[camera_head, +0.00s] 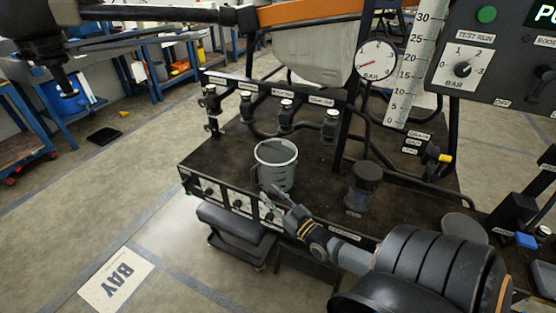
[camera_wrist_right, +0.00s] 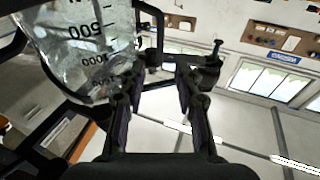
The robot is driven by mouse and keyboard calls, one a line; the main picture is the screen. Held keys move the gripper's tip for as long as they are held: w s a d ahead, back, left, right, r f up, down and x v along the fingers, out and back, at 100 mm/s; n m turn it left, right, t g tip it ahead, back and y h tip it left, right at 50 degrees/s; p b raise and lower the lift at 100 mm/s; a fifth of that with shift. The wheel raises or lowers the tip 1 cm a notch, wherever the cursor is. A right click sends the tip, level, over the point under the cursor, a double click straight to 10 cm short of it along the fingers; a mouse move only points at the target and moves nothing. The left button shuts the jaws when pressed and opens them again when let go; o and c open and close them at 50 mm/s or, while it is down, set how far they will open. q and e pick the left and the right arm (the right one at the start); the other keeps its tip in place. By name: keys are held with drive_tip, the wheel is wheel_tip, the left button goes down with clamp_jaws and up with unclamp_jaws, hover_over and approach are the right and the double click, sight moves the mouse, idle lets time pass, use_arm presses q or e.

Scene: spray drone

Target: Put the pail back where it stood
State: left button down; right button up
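The pail (camera_head: 277,168) is a grey, see-through vessel with a pale rim. It stands upright on the dark platform (camera_head: 225,160) in the head view, near its front edge. A clear vessel with printed volume marks, seemingly the pail, fills the upper left of the right wrist view (camera_wrist_right: 85,50). My right gripper (camera_head: 272,196) is at the near side of the pail, low beside its wall. In the right wrist view its two fingers (camera_wrist_right: 160,85) are apart, with a dark handle-like bar (camera_wrist_right: 158,30) beyond them. I cannot tell whether they touch the pail. My left gripper is not in view.
A dark-lidded jar (camera_head: 364,188) stands right of the pail. Several labelled valves and hoses (camera_head: 285,112) run behind it. A round pressure gauge (camera_head: 376,61) and control panel (camera_head: 485,55) are at right. A floor sign (camera_head: 116,280) lies front left.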

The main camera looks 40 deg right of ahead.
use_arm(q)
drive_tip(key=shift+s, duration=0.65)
use_arm(e)
drive_tip(key=s, duration=0.3)
drive_tip(key=shift+s+f, duration=0.3)
